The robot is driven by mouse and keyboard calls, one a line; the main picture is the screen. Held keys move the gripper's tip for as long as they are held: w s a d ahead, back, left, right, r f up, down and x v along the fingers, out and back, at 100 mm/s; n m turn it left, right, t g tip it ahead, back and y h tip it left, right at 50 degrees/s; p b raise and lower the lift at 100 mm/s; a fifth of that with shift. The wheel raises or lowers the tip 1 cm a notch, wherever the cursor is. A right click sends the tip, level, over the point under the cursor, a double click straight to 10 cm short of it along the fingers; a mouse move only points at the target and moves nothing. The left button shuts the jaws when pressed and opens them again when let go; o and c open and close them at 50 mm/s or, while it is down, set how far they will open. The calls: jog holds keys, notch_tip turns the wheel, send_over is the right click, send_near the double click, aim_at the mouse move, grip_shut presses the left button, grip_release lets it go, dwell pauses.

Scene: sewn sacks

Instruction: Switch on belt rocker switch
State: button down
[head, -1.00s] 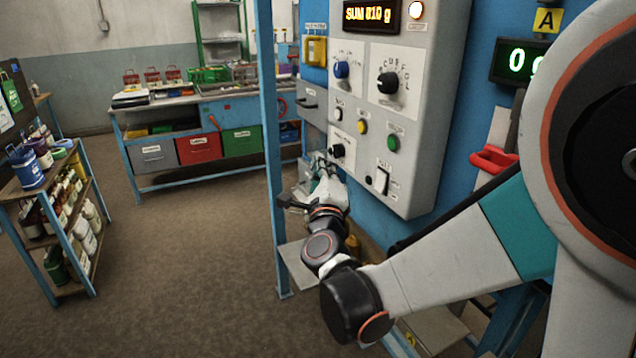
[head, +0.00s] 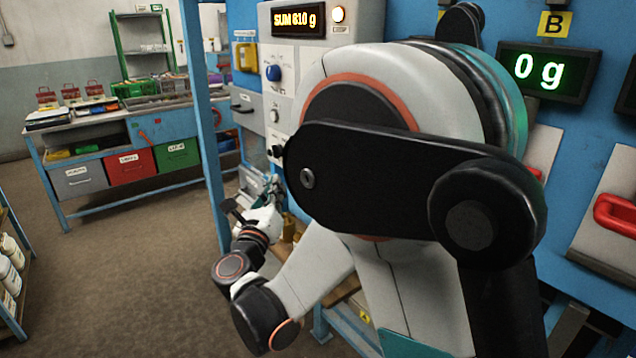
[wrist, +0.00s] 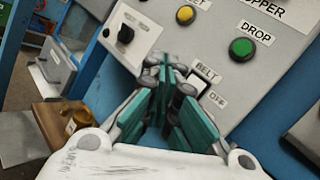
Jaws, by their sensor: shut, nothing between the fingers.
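My gripper (wrist: 165,82) has its teal-padded fingers together and empty, in front of the lower part of the grey control panel (wrist: 145,62). In the head view my gripper (head: 270,188) is small and low beside the panel (head: 290,60), and my arm hides the switch.
A black knob (wrist: 125,34), a yellow button (wrist: 185,15) and a green drop button (wrist: 242,48) are near the fingers. A blue post (head: 205,120) stands left of my arm. A workbench (head: 110,150) with bins is at the back left; open floor lies before it.

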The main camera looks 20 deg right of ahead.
jog(key=w+d+f, duration=0.1)
jog(key=w+d, duration=0.1)
jog(key=d, duration=0.6)
jog(key=shift+w+b, duration=0.3)
jog(key=shift+w, duration=0.05)
jog(key=shift+d, duration=0.15)
dwell(1.0)
jog(key=shift+w+d, duration=0.1)
jog(key=shift+d, duration=0.2)
jog(key=shift+w+d+f, duration=0.1)
jog(key=shift+d, duration=0.25)
dwell(0.6)
jog(key=shift+a, duration=0.1)
jog(key=shift+s+a, duration=0.25)
jog(key=shift+a, duration=0.4)
jog(key=shift+s+a+r, duration=0.15)
jog(key=shift+s+a, duration=0.1)
jog(key=shift+a, duration=0.55)
jog(key=shift+s+a+r, duration=0.1)
jog(key=shift+s+a, duration=0.15)
jog(key=shift+a, duration=0.55)
jog(key=shift+s+a+r, duration=0.15)
jog(key=shift+s+a, duration=0.1)
jog(key=shift+a, duration=0.55)
